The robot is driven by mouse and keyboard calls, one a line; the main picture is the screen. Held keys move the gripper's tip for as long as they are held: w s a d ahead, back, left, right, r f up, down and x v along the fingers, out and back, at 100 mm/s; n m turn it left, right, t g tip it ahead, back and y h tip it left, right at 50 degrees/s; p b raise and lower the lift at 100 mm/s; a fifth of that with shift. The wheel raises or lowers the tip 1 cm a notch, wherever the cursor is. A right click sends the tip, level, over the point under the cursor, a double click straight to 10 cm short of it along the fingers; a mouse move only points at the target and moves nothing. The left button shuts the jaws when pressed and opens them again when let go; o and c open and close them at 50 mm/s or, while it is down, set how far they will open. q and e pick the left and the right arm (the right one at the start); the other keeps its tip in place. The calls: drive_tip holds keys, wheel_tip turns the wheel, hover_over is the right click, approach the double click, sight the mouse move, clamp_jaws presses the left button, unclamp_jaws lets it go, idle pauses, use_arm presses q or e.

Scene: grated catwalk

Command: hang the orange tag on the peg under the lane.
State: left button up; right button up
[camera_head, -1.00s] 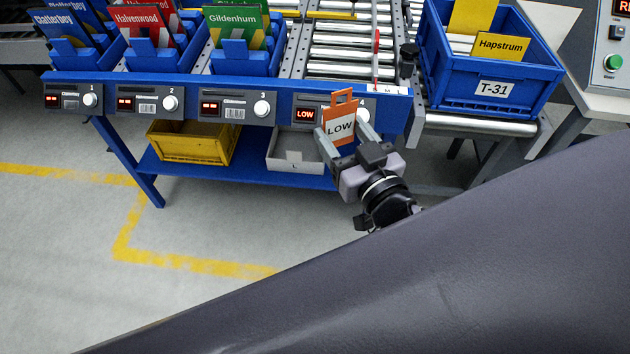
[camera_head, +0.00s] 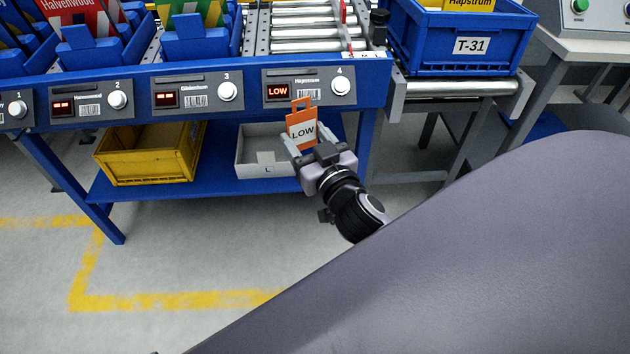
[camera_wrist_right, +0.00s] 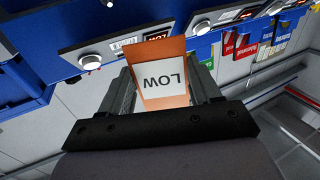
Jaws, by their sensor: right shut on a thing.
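The orange tag (camera_head: 291,121) has a white field reading LOW and a cut-out loop at its top. My right gripper (camera_head: 304,141) is shut on the tag's lower part and holds it upright in front of the blue frame, just below the lane 4 panel (camera_head: 318,84) with its red LOW display. In the right wrist view the tag (camera_wrist_right: 159,48) stands between the fingers (camera_wrist_right: 162,92), its word upside down. I cannot make out the peg under the lane; the tag may cover it. My left gripper is not in view.
A grey bin (camera_head: 246,169) and a yellow crate (camera_head: 143,173) sit on the blue lower shelf (camera_head: 210,187) behind and left of the gripper. The blue T-31 tote (camera_head: 420,49) stands on rollers to the right. Open floor lies in front.

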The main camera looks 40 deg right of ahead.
use_arm(q)
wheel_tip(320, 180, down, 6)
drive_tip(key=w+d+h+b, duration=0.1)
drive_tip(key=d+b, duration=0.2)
drive_tip(key=b, duration=0.7)
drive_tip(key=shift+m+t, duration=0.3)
use_arm(e)
drive_tip(key=w+d+f+h, duration=0.1)
drive_tip(key=w+d+f, duration=0.1)
drive_tip(key=f, duration=0.4)
drive_tip(key=w+d+f+m, duration=0.1)
drive_tip(key=d+f, duration=0.1)
drive_tip(key=f, duration=0.4)
drive_tip(key=shift+w+d+f+h, duration=0.25)
drive_tip(key=shift+w+f+h, duration=0.05)
drive_tip(key=shift+w+h, duration=0.1)
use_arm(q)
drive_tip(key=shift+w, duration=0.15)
use_arm(e)
drive_tip(key=shift+w, duration=0.1)
